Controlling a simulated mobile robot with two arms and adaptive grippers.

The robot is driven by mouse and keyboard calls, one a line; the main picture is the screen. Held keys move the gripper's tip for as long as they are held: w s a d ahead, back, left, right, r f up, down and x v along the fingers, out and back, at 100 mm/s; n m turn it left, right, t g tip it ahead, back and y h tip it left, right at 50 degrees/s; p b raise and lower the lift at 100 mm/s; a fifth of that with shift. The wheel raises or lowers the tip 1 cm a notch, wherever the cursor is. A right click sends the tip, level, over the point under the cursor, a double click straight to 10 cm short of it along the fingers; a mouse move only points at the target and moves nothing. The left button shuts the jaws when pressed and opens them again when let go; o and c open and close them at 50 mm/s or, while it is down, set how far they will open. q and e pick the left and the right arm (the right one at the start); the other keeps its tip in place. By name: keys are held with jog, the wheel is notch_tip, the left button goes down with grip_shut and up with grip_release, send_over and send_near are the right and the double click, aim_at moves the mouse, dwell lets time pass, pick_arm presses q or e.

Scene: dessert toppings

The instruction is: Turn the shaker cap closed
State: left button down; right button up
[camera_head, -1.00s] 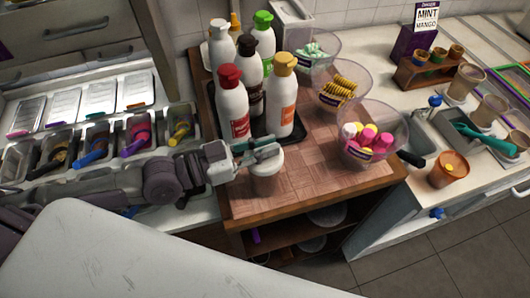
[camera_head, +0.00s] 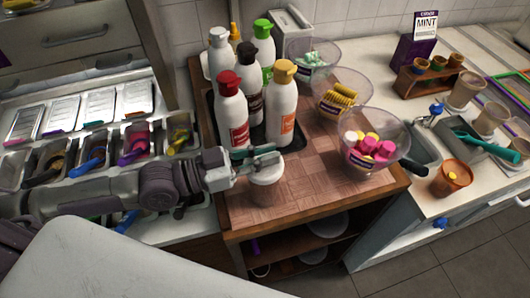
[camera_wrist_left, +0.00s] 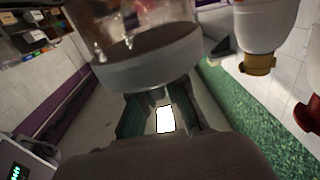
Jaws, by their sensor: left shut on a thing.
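The shaker (camera_head: 266,190) is a small clear cup with a white cap, upright near the front of the wooden board. My left gripper (camera_head: 262,158) comes in from the left at the height of the cap, its green-padded fingers shut on it. In the left wrist view the white cap (camera_wrist_left: 150,72) shows large and upside down, with dark contents behind the clear wall. The gripper's green fingers (camera_wrist_left: 160,115) reach to the cap's edge there. How far the cap is turned cannot be told. My right gripper is in neither view.
Several bottles, including a red-capped one (camera_head: 231,115) and an orange-capped one (camera_head: 282,110), stand close behind the shaker. A clear bowl of pink and yellow pieces (camera_head: 397,145) sits to the right. The board (camera_head: 310,185) is clear between shaker and bowl.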

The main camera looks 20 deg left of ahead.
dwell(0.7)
pick_arm(q)
jog(key=c, duration=1.2)
grip_release()
jog(key=shift+a, duration=0.1)
jog(key=v, duration=1.1)
jog(key=shift+s+a, duration=0.3)
